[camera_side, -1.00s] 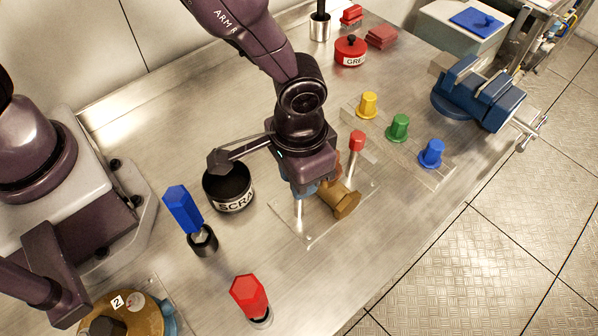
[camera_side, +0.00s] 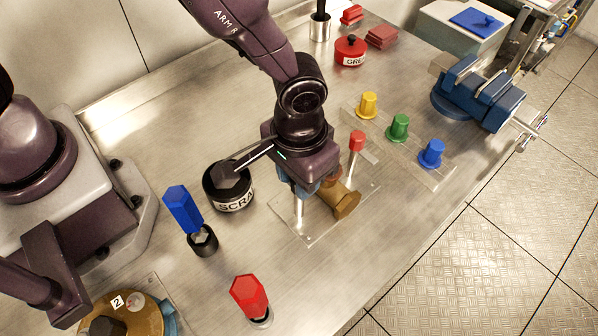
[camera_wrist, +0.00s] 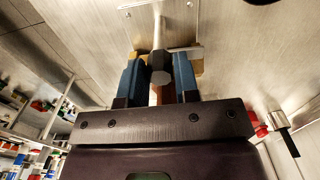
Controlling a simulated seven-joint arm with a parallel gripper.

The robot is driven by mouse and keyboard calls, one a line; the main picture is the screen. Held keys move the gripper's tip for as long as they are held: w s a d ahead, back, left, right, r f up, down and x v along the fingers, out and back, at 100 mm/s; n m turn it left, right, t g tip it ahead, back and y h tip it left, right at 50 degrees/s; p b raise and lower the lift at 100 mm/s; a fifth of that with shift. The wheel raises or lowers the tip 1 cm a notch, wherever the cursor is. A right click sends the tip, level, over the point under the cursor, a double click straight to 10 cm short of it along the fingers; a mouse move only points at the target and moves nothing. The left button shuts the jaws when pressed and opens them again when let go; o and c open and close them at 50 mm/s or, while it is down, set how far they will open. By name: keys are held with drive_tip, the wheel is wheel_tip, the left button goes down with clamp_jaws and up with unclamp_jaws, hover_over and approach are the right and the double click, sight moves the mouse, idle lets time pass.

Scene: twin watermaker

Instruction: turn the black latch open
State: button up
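My gripper (camera_side: 312,192) points down over a clear plate (camera_side: 310,240) that bears a brass fitting (camera_side: 345,203). Its blue fingers straddle the centre of the wrist view (camera_wrist: 159,80), with a gap between them. A dark grey faceted cap (camera_wrist: 160,68) on a thin silver post shows in front of this gap, and part of a reddish-brown piece shows below it. I cannot make out the black latch for sure. The space between the fingertips is mostly hidden, so any contact there cannot be told. A red-capped post (camera_side: 357,141) stands just right of my gripper.
A black SCRAP bin (camera_side: 229,203) stands close left. A blue-handled tool (camera_side: 183,210) and a red-handled one (camera_side: 250,297) stand upright nearer the front. Yellow (camera_side: 368,105), green (camera_side: 398,128) and blue (camera_side: 432,153) knobs are to the right. A blue vise (camera_side: 480,95) is beyond them.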

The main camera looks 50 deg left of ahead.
drive_tip(key=o, duration=0.3)
wheel_tip(320, 180, up, 13)
idle(0.5)
drive_tip(key=s+a+r+t, duration=0.2)
drive_tip(key=s+a+r, duration=0.1)
drive_tip(key=a, duration=0.4)
drive_tip(key=s+a+r+t, duration=0.1)
drive_tip(key=s+a+r, duration=0.2)
drive_tip(key=a+r, duration=0.2)
drive_tip(key=s+a+r+t, duration=0.2)
drive_tip(key=s+a+r, duration=0.1)
drive_tip(key=a, duration=0.8)
drive_tip(key=shift+r+t, duration=0.3)
drive_tip(key=shift+r, duration=0.4)
